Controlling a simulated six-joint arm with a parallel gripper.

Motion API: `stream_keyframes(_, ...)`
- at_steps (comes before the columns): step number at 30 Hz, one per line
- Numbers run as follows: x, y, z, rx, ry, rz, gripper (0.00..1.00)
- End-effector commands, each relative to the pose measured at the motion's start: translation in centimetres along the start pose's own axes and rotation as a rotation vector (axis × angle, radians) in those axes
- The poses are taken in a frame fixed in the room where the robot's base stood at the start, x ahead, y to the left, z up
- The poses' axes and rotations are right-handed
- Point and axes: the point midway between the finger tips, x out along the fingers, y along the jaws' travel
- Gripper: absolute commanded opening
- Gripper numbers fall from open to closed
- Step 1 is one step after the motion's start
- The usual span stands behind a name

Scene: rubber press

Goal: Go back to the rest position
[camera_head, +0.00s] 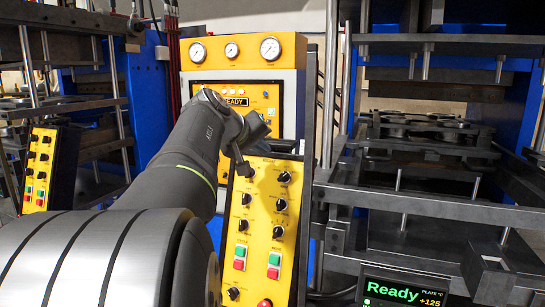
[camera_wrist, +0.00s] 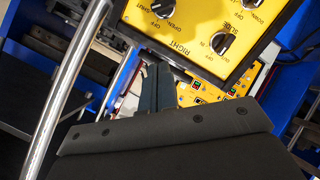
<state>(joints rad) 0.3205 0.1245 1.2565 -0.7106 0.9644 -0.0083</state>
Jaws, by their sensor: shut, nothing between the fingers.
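In the wrist view my gripper (camera_wrist: 156,72) shows two dark fingers side by side, shut and empty. The yellow panel (camera_wrist: 186,22) appears upside down there, with black knobs beyond the fingertips. The fingertips overlap the panel's lower edge in that view; I cannot tell whether they touch it.
A press with dark plates (camera_head: 425,190) and a screen (camera_head: 400,292) reading Ready stands at the right. A yellow gauge cabinet (camera_head: 290,50) stands behind my arm. Another press (camera_head: 70,85) and panel (camera_head: 40,170) are at the left. A metal rod (camera_wrist: 68,85) runs close by in the wrist view.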

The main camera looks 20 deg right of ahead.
Motion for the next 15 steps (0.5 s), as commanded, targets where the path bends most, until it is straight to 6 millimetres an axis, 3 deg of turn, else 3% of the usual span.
stream_keyframes(6, -3.6, -0.1, 0.0, 0.0, 0.003, 0.0, 0.0)
stream_keyframes(15, -4.5, -0.1, 0.1, 0.0, 0.0, 0.0, 0.0)
